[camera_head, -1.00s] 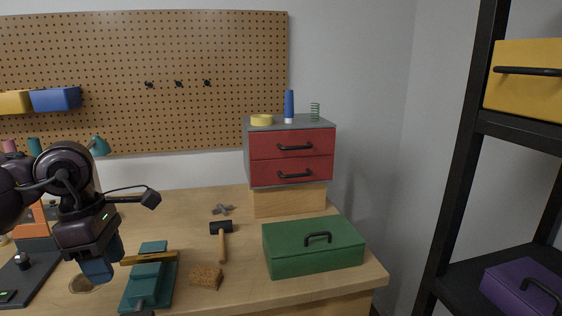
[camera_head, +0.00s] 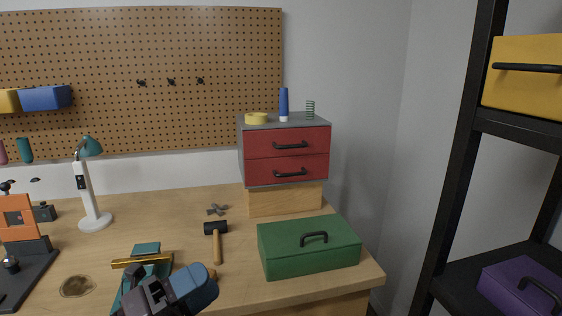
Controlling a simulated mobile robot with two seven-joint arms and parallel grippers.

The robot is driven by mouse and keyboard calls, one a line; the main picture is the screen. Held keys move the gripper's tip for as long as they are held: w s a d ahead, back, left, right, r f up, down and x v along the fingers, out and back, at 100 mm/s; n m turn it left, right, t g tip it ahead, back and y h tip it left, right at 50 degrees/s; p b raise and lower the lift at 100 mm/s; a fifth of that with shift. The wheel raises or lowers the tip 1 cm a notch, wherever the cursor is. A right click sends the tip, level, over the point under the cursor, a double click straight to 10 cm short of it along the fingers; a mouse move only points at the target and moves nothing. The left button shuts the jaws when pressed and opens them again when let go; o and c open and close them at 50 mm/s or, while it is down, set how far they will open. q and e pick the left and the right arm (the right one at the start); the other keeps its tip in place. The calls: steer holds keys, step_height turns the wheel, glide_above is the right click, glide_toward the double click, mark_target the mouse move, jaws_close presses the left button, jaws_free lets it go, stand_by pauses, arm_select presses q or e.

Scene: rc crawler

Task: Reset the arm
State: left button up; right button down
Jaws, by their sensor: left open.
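My left gripper (camera_head: 192,287) is low at the bottom of the head view, over the front part of the workbench. Its blue fingers point to the right and its dark body runs off the bottom edge. I see nothing held in the gripper. My right gripper is not in view.
A hammer (camera_head: 216,242) and a green toolbox (camera_head: 309,247) lie to the right on the workbench (camera_head: 180,210). A red drawer cabinet (camera_head: 289,156) stands behind. A white lamp (camera_head: 91,200) and an orange machine (camera_head: 20,222) are at left. A black shelf rack (camera_head: 452,200) stands right.

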arm_select(q)
steer(key=s+a+f+n+t+y, duration=0.1)
steer(key=s+a+f+n+y, duration=0.1)
steer(key=a+f+n+y, duration=0.75)
steer(key=s+a+f+n+t+y, duration=0.1)
steer(key=s+a+f+n+y, duration=0.25)
steer(key=f+n+y, duration=0.85)
steer(key=s+a+f+n+g+h, duration=0.1)
steer(key=s+f+n+g, duration=0.1)
steer(key=s+n+g, duration=0.35)
steer(key=s+a+f+n+g+h, duration=0.1)
steer(key=s+f+n+g, duration=0.15)
steer(key=s, duration=0.55)
steer(key=s+a+f+n+g+h, duration=0.1)
steer(key=s+f+n+g, duration=0.15)
steer(key=s, duration=0.45)
steer(key=w+f+t+p, duration=0.1)
steer(key=w+f+t, duration=0.5)
steer(key=w+t, duration=0.2)
steer(key=shift+w+d+f+m, duration=0.15)
steer(key=shift+w+d+m, duration=0.25)
steer(key=shift+w+d, duration=0.05)
steer(key=shift+h, duration=0.25)
